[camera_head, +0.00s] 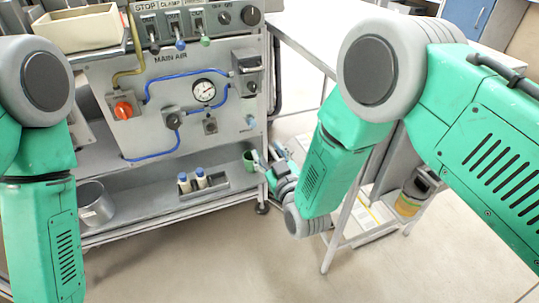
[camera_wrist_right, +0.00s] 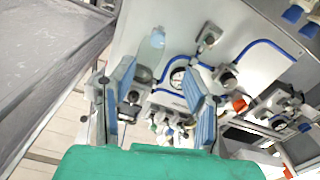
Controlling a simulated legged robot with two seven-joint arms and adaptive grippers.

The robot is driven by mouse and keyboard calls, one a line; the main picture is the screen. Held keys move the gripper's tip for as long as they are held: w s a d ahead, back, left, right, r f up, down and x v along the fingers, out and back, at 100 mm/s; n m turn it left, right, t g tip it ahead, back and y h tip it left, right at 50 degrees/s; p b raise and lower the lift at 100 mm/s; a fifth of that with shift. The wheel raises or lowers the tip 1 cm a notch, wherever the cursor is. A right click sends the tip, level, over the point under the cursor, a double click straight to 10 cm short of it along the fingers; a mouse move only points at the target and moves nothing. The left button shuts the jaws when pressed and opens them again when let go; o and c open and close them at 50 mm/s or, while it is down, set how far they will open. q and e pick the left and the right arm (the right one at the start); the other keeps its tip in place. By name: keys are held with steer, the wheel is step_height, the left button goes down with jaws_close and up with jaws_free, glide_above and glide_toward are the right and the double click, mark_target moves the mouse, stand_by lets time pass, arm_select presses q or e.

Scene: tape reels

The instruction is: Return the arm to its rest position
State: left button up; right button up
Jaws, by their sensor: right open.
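My right arm, green and grey, comes in from the right in the head view.
A panel (camera_head: 165,95) carries a gauge (camera_head: 204,90), blue hoses and a red knob (camera_head: 123,110). A table stands at right, with a yellow-banded item (camera_head: 408,204) below. Floor in front is clear.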

steer(key=shift+s+d, duration=0.15)
steer(key=shift+s, duration=0.45)
